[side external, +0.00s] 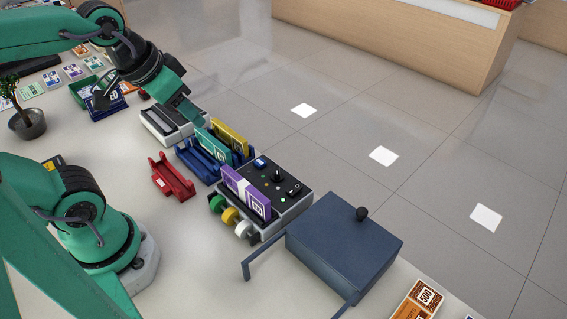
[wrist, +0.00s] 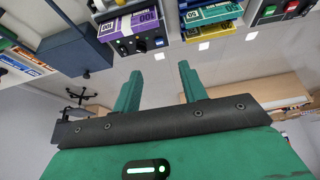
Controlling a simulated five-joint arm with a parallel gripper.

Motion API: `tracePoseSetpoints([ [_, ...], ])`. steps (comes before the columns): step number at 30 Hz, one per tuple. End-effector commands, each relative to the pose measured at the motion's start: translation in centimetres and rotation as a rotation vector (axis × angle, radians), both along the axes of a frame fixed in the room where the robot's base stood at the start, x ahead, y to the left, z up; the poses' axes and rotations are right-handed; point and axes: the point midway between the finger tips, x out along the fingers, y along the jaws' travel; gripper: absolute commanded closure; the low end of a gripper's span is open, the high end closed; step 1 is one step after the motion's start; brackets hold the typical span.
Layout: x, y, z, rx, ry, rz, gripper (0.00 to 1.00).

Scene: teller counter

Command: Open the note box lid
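The note box (side external: 340,245) is a dark blue-grey box at the right of the counter in the side external view. Its flat lid appears shut, with a round black knob (side external: 362,213) at the far edge. The box also shows at the upper left of the wrist view (wrist: 78,58). My gripper (side external: 190,112) is up at the left, well away from the box, above the note holders. In the wrist view my gripper (wrist: 160,80) has its two green fingers spread with nothing between them.
A control unit (side external: 295,200) with a purple note bundle (side external: 245,192) stands just left of the box. Blue holders with teal and yellow bundles (side external: 229,138), a red holder (side external: 172,178) and a grey device (side external: 165,125) stand further left. An orange bundle (side external: 418,300) lies right of the box.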

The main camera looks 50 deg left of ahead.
Motion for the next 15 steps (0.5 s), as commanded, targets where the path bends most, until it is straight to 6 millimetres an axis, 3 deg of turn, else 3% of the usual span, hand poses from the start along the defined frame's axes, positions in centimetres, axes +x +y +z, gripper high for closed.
tracePoseSetpoints([
  [15, 7.0, -4.3, 3.6, 0.027, 0.190, -0.167, 0.58],
])
